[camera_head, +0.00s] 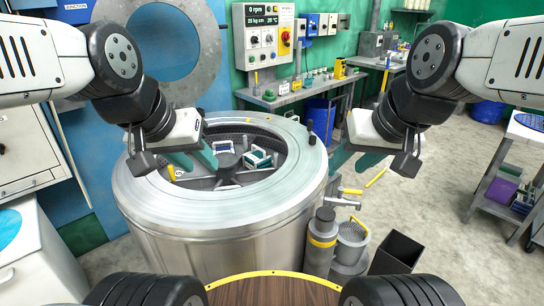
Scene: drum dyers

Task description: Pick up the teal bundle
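A large steel drum (150,205) stands in front of me with its round top open. Inside it, right of the central hub, lies a small teal bundle (258,158) with pale parts. My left gripper (197,163), with teal fingers, is over the left part of the drum opening, left of the bundle and apart from it. Its fingers look spread, with nothing seen between them. My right gripper (355,162) is outside the drum, beyond its right rim. Its teal fingers look spread and empty.
Another small pale-and-blue bundle (223,147) lies in the drum near the hub. A control panel (264,35) and a workbench (300,92) stand behind. Grey canisters (321,240) and a black bin (397,252) stand right of the drum. A trolley (506,185) is at the far right.

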